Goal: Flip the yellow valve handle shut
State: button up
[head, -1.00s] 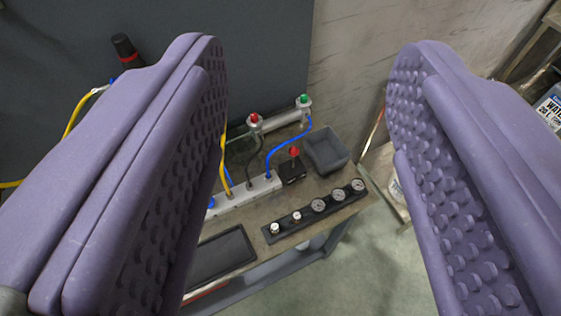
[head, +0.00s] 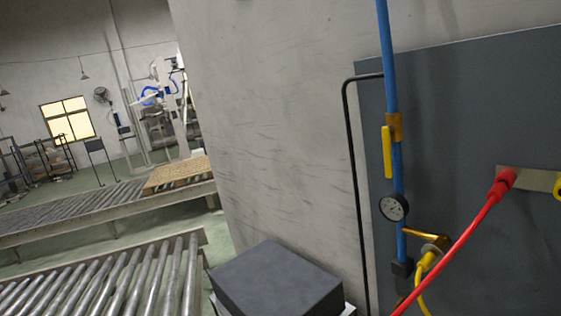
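The yellow valve handle (head: 387,152) is at the right of the head view. It hangs downward from a brass valve body (head: 395,127) on a vertical blue pipe (head: 386,50). The handle lies roughly parallel to the pipe, just left of it. My gripper is not in this view, so its opening and its distance from the handle do not show.
A round gauge (head: 393,207) and a brass fitting (head: 425,236) with a yellow plug (head: 427,261) sit below the handle. A red hose (head: 460,240) crosses at right. A black pipe (head: 354,180) runs left of the handle. A dark box (head: 276,279) and roller conveyor (head: 110,285) stand lower left.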

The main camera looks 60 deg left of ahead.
aim_at(387, 131)
jog(key=u, duration=0.9)
jog(key=i+j, duration=0.35)
jog(key=i, duration=0.2)
jog(key=i+j, duration=0.4)
jog(key=i, duration=0.15)
